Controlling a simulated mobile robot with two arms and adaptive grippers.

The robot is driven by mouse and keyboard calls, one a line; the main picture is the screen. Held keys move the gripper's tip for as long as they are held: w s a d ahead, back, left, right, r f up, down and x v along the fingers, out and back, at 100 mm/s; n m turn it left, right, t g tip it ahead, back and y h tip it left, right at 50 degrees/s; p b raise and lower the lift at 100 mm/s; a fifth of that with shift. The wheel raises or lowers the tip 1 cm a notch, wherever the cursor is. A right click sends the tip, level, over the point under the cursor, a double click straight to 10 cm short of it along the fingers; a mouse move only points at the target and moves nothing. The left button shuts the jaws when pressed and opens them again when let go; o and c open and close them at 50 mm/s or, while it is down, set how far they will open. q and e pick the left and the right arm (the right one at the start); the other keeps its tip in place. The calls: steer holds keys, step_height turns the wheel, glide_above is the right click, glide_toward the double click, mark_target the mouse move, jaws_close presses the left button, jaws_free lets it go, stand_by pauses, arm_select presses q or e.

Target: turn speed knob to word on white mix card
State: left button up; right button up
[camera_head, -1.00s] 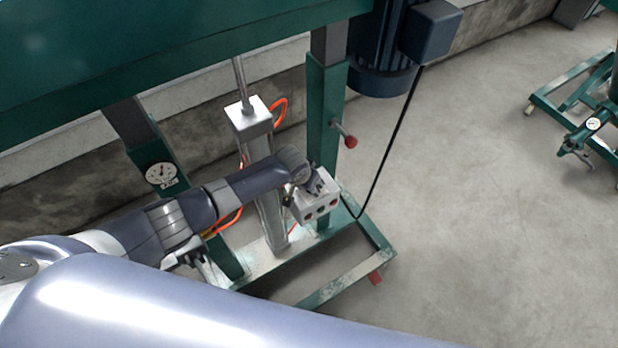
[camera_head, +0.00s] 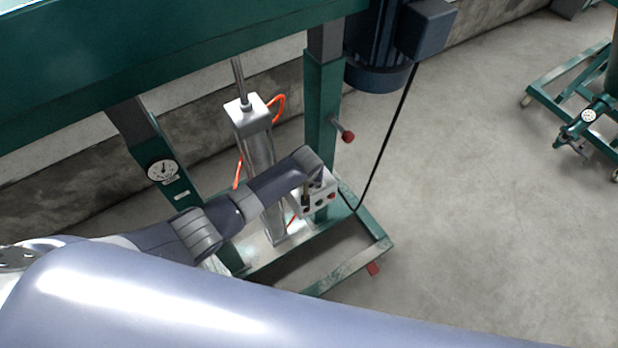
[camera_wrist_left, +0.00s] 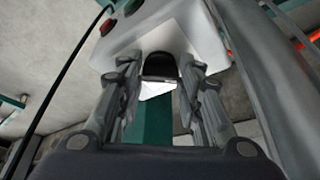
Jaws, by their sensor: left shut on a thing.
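The speed knob (camera_wrist_left: 160,67) is a black knob on the face of a white control box (camera_wrist_left: 178,32) in the left wrist view. My left gripper (camera_wrist_left: 160,84) has its fingers on either side of the knob and is shut on it. A small white patch shows just below the knob; I cannot tell what it is. In the head view my left gripper (camera_head: 308,190) is at the control box (camera_head: 322,207), partly hiding its face. I cannot make out a white mix card or its word. My right gripper is not in view.
The box sits by a green post (camera_head: 322,110) of the machine frame. A red-tipped lever (camera_head: 347,136) and a black cable (camera_head: 392,135) are close by. A dial gauge (camera_head: 162,172) is on the left post. Open concrete floor (camera_head: 480,220) lies to the right.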

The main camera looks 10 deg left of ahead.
arm_select(q)
steer(key=o, duration=1.1)
steer(key=shift+c, duration=0.2)
steer(key=v, duration=1.2)
